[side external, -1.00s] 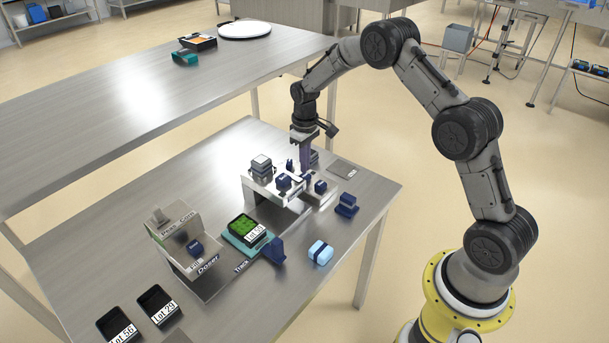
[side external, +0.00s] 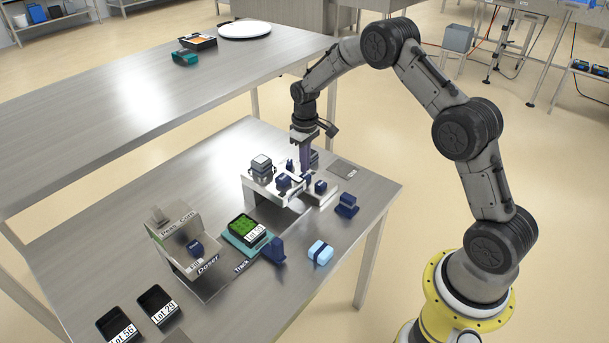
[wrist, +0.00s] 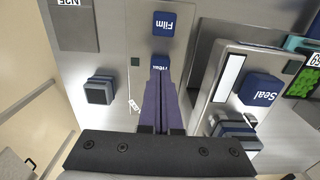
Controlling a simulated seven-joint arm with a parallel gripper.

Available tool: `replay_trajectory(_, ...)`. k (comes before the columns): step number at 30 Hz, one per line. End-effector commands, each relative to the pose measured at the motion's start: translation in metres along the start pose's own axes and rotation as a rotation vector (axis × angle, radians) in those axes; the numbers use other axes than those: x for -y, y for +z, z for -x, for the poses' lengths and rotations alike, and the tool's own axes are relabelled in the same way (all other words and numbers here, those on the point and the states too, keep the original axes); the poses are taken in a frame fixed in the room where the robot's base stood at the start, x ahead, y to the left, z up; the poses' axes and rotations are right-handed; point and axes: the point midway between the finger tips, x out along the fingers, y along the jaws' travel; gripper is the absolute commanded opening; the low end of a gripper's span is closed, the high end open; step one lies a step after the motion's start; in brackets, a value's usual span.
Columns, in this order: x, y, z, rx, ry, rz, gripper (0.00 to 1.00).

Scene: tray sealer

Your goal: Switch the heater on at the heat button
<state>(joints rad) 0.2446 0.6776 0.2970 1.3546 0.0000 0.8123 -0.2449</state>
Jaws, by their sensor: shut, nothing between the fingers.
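The heat button (wrist: 160,61) is a dark blue block with white lettering, partly covered by my fingers in the wrist view. My gripper (wrist: 159,72) is shut and empty, its purple fingers pointing down with the tips at the button's near edge. I cannot tell whether they press on it. A small dark square (wrist: 135,62) sits beside the button and looks unlit. In the side view my gripper (side external: 305,172) is over the sealer's right part, and the heat button is hidden behind the fingers or too small to make out.
The blue Film button (wrist: 163,23) is just beyond the heat button. The Seal button (wrist: 262,89) stands on the sealer to the right. A dark blue block (side external: 347,205) lies right of the sealer. A green-filled tray (side external: 243,240) and the doser (side external: 190,251) stand at left.

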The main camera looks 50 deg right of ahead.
Motion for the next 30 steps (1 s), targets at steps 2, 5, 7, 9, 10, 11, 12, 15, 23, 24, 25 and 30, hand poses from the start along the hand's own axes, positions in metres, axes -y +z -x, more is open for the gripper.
replay_trajectory(2, 0.000, 0.000, 0.000, 0.000, 0.000, 0.000, 0.00)
replay_trajectory(5, 0.000, 0.000, 0.000, 0.000, 0.000, 0.000, 0.00)
replay_trajectory(7, 0.000, 0.000, -0.001, 0.000, 0.000, 0.000, 0.00)
replay_trajectory(9, 0.000, 0.000, -0.002, 0.001, 0.000, 0.000, 0.00)
replay_trajectory(10, 0.000, 0.000, -0.003, 0.001, 0.000, 0.000, 0.00)
replay_trajectory(11, 0.000, 0.000, -0.004, 0.001, 0.000, 0.000, 0.00)
replay_trajectory(12, 0.000, 0.000, -0.005, 0.002, 0.000, 0.000, 0.00)
replay_trajectory(15, 0.000, 0.000, -0.008, 0.002, -0.001, 0.000, 0.00)
replay_trajectory(23, 0.000, 0.000, -0.016, 0.001, 0.000, 0.000, 0.00)
replay_trajectory(24, 0.000, 0.000, -0.017, 0.000, 0.000, 0.000, 0.00)
replay_trajectory(25, 0.000, 0.000, -0.018, 0.000, 0.000, 0.000, 0.00)
replay_trajectory(30, 0.000, 0.000, -0.024, 0.001, 0.000, 0.000, 0.00)
